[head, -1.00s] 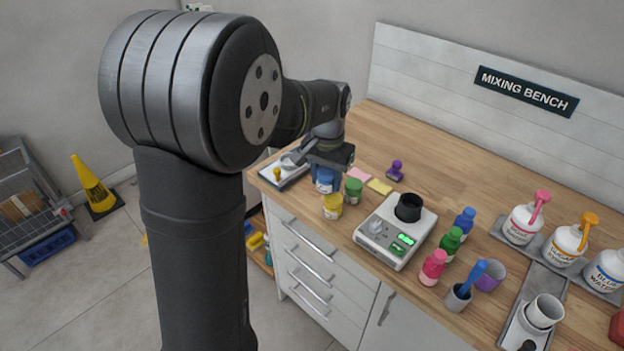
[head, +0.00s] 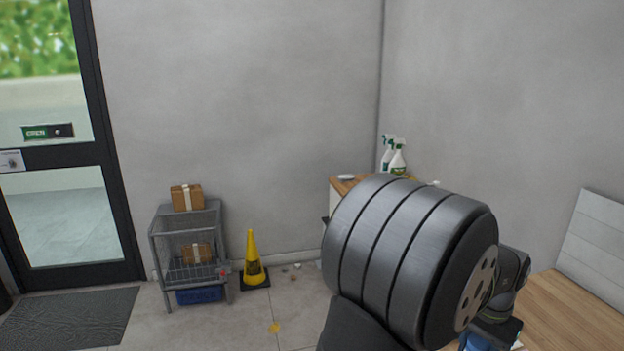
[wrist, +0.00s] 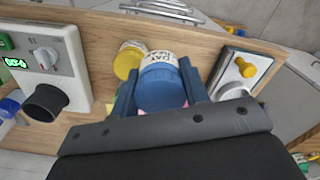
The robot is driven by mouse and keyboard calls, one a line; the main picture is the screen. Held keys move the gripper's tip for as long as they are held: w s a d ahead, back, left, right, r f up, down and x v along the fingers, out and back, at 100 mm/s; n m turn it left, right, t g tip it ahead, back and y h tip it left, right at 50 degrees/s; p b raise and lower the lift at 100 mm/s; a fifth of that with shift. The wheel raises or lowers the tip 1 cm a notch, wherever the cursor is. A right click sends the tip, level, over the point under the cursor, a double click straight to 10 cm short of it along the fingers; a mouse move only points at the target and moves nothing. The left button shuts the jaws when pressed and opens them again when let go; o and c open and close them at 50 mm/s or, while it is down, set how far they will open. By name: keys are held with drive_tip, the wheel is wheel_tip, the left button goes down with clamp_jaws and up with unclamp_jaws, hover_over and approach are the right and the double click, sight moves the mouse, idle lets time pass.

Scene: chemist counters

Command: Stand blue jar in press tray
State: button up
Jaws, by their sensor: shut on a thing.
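My gripper (wrist: 160,92) is in the wrist view, its two blue fingers shut on either side of the blue jar (wrist: 160,88). The jar has a white lettered label band. I cannot tell whether its base touches the bench. The press tray (wrist: 229,60) is to the right in the wrist view, a white pad with a dark rim; a yellow-knobbed handle and a grey part lie over it. The jar is beside the tray, apart from it.
A yellow jar (wrist: 130,58) stands close to the blue jar's left. The bench edge (wrist: 205,25) runs just beyond. The head view mostly shows wall, door, a wire cage (head: 188,245) and a yellow cone (head: 252,262).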

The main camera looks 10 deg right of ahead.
drive_tip(key=w+a+f+n, duration=0.3)
drive_tip(key=w+a+f, duration=0.2)
drive_tip(key=w+a, duration=0.45)
drive_tip(key=w+a+f+n, duration=0.3)
drive_tip(key=w+a+f, duration=0.3)
drive_tip(key=w+a, duration=0.3)
drive_tip(key=w+a+f+n, duration=0.2)
drive_tip(key=a+f, duration=0.1)
drive_tip(key=a, duration=0.5)
drive_tip(key=w+a+f+n, duration=0.2)
drive_tip(key=a+f, duration=0.1)
drive_tip(key=a, duration=0.6)
drive_tip(key=w+a+f+n, duration=0.3)
drive_tip(key=a+f, duration=0.1)
drive_tip(key=a, duration=0.5)
drive_tip(key=shift+w+f, duration=0.1)
